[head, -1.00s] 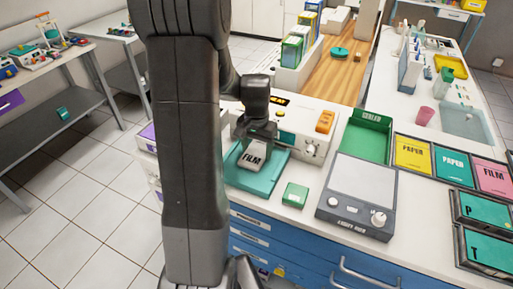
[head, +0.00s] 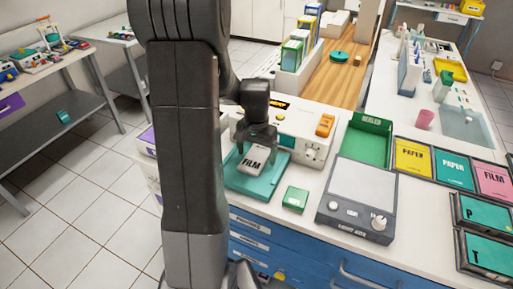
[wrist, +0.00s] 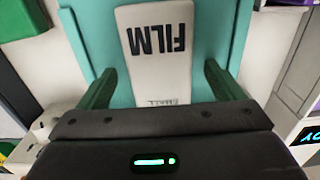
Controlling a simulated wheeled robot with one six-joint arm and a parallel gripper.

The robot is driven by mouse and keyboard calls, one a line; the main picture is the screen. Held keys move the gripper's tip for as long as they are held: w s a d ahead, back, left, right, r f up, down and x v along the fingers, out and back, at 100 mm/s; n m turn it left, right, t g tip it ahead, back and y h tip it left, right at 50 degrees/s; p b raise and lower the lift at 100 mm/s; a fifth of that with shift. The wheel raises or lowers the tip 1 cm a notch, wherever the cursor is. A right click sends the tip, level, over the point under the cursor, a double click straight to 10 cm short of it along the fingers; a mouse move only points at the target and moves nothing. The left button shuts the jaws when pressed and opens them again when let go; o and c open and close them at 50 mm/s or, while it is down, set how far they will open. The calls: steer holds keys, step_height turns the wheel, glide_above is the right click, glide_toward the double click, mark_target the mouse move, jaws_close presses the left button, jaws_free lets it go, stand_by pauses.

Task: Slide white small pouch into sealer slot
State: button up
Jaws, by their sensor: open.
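The white small pouch (head: 252,161), marked FILM, lies on a teal tray (head: 240,184) at the front of the white sealer (head: 290,124). In the wrist view the pouch (wrist: 158,72) lies between the two fingers, with a gap of teal tray showing on each side. My gripper (head: 257,150) is open over the pouch, its fingers apart and not touching it. The sealer's slot is hidden behind my gripper.
A green block (head: 295,198) lies right of the tray. A grey light box (head: 362,192) and an open green bin (head: 368,140) stand further right. My arm column blocks the view to the left of the tray.

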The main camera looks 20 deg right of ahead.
step_height(320, 180, up, 14)
stand_by(0.4)
steer(key=shift+f, duration=0.2)
step_height(320, 180, down, 13)
steer(key=shift+f, duration=0.15)
steer(key=shift+s+a+f, duration=0.1)
steer(key=shift+a+f, duration=0.05)
steer(key=shift+s+a, duration=0.2)
stand_by(0.4)
